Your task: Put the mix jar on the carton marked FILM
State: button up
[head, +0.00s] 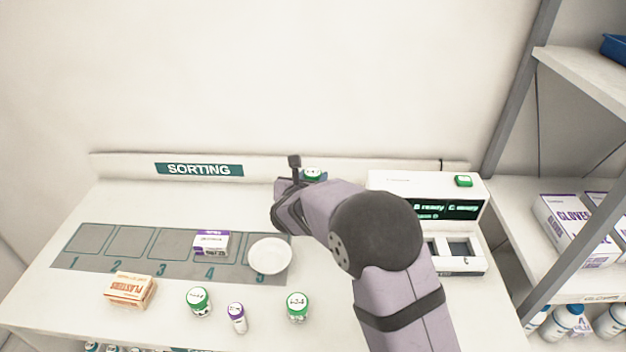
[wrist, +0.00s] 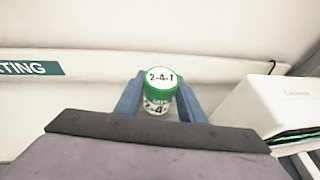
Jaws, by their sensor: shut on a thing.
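My gripper (wrist: 158,100) is shut on a jar with a green lid (wrist: 160,88); the lid label reads about "2-4-1" and its side also bears figures. In the head view the held jar (head: 313,174) shows partly behind my gripper (head: 300,182), near the back wall strip. Two other green-lidded jars stand at the front of the table, one left (head: 199,302) and one right (head: 297,307). I see no word "mix" on any jar. A white and purple carton (head: 211,243) lies on slot 4; its print is too small to read. I cannot make out FILM anywhere.
A white round dish (head: 268,256) covers much of slot 5. An orange PLASTERS carton (head: 130,290) and a purple-capped bottle (head: 237,318) stand in front of the grey strip (head: 85,241). A white device with a display (head: 425,196) is at the right. Slots 1 to 3 are clear.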

jog(key=shift+f, duration=0.45)
jog(key=shift+f, duration=0.15)
jog(key=o, duration=1)
jog(key=shift+o, duration=0.2)
jog(key=shift+r, duration=0.2)
jog(key=b+v, duration=0.2)
jog(key=v, duration=1)
jog(key=shift+f, duration=0.1)
